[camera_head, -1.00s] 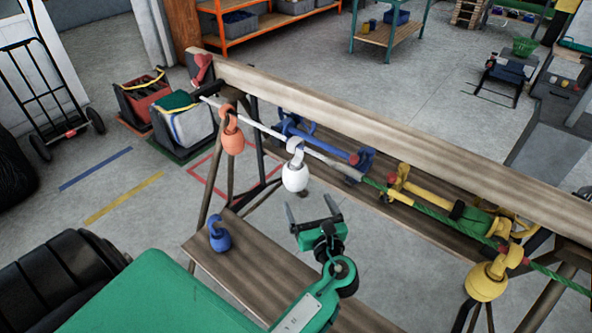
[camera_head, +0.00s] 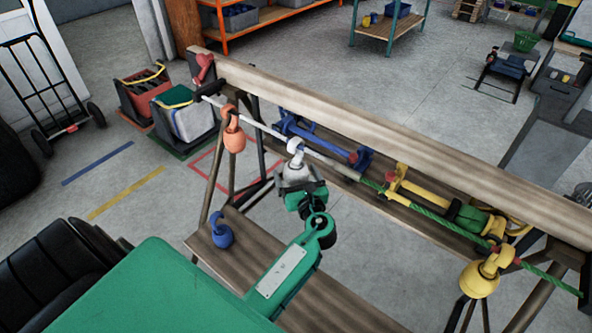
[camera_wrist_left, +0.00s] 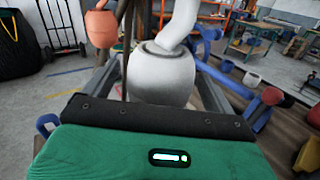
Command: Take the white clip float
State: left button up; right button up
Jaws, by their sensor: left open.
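The white clip float (camera_head: 295,172) hangs by its hook from the white stretch of the line on the wooden beam. In the left wrist view the float's round body (camera_wrist_left: 162,78) and curved neck fill the upper middle. My left gripper (camera_head: 299,184) is at the float's body, with its open fingers on either side of it. In the left wrist view the grey fingers show partly at both sides of the body. I cannot tell whether they touch it. The gripper hides the float's lower part in the head view. My right gripper is not in view.
An orange float (camera_head: 233,136) hangs to the left on the same line, and a yellow float (camera_head: 479,280) hangs at the right. A blue float (camera_head: 221,234) sits on the lower plank (camera_head: 250,258). Blue brackets (camera_head: 320,143) are behind the line, near the beam (camera_head: 390,130).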

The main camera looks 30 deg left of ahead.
pick_arm(q)
jog(key=c, duration=1.1)
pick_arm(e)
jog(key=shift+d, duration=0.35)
pick_arm(q)
jog(key=shift+r, duration=0.15)
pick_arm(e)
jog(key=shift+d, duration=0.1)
